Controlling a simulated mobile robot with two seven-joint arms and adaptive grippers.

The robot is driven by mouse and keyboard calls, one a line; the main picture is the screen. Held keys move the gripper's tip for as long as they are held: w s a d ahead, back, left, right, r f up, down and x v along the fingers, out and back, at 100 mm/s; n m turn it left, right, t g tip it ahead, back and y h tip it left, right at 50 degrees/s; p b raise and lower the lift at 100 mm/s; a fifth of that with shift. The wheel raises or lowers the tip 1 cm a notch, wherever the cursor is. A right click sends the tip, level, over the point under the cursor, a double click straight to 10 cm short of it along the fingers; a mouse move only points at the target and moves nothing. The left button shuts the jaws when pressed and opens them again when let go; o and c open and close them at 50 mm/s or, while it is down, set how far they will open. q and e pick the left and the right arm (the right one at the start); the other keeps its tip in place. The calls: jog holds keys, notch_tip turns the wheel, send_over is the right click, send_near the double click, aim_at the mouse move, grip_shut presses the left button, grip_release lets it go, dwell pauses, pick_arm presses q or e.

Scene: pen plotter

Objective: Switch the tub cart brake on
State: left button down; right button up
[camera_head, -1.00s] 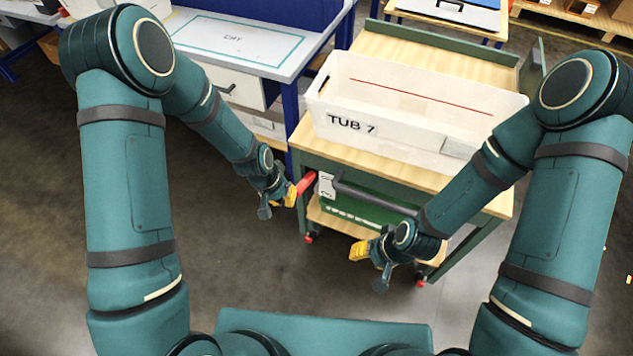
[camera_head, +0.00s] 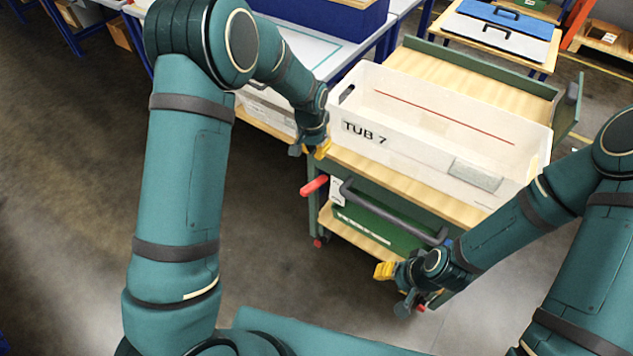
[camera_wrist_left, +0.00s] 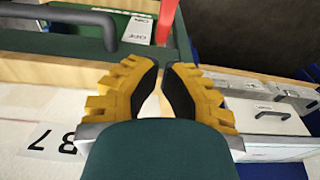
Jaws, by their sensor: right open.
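The tub cart (camera_head: 470,212) carries a white tub marked TUB 7 (camera_head: 420,130). The red brake lever (camera_head: 314,185) sticks out to the left at the cart's front left corner, beside a pale label plate (camera_head: 336,190). The lever (camera_wrist_left: 167,18) and the plate with OFF on it (camera_wrist_left: 139,28) also show in the left wrist view. My left gripper (camera_head: 318,150) is above the lever, near the tub's left end, apart from the lever. Its fingertips (camera_wrist_left: 163,68) are close together with a narrow gap and nothing visible between them. My right gripper (camera_head: 392,287) is open and empty before the cart.
A dark push handle (camera_head: 390,212) runs across the cart front above a green case (camera_head: 375,228). A workbench (camera_head: 310,50) stands behind the left arm. A table with blue and white cases (camera_head: 500,25) is at the back. The floor left of the cart is clear.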

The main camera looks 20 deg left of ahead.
aim_at(314, 186)
pick_arm(q)
jog(key=shift+f, duration=0.15)
notch_tip(314, 186, down, 12)
jog(key=b, duration=0.2)
jog(key=shift+w+b, duration=0.1)
jog(key=shift+b, duration=0.25)
jog(key=shift+s+f, duration=0.3)
jog(key=shift+f, duration=0.35)
jog(key=shift+a, duration=0.1)
